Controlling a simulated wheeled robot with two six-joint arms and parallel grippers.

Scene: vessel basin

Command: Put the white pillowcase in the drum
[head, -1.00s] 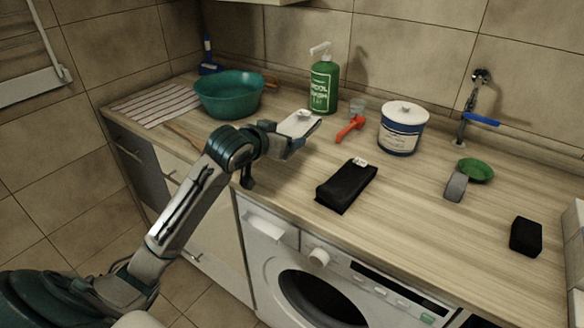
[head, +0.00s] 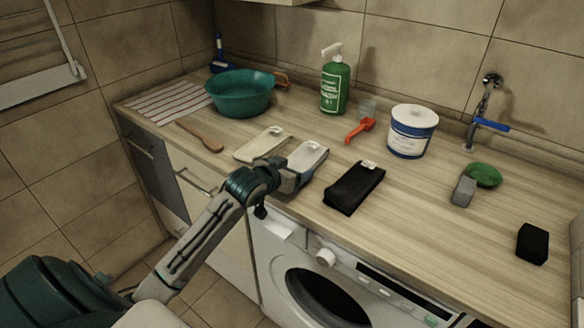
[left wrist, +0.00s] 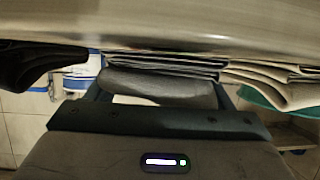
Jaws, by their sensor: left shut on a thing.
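The white pillowcase (head: 307,157) is a folded, pale grey-white cloth with a small white tag. It lies low at the counter's front, between a cream folded cloth (head: 263,144) and a black folded cloth (head: 354,189). My left gripper (head: 293,178) is shut on its near end; its fingers are partly hidden in the head view. The left wrist view shows the folded layers of this cloth (left wrist: 160,85) between the fingers. I cannot tell whether it touches the counter. The washing machine's dark round drum opening (head: 318,296) is below the counter. My right gripper is not in view.
On the counter are a teal basin (head: 240,95), a wooden spoon (head: 200,137), a green bottle (head: 334,85), a red scoop (head: 360,130), a white-and-blue tub (head: 411,132), a green dish (head: 484,175) and a black block (head: 532,243). The counter right of the black cloth is mostly clear.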

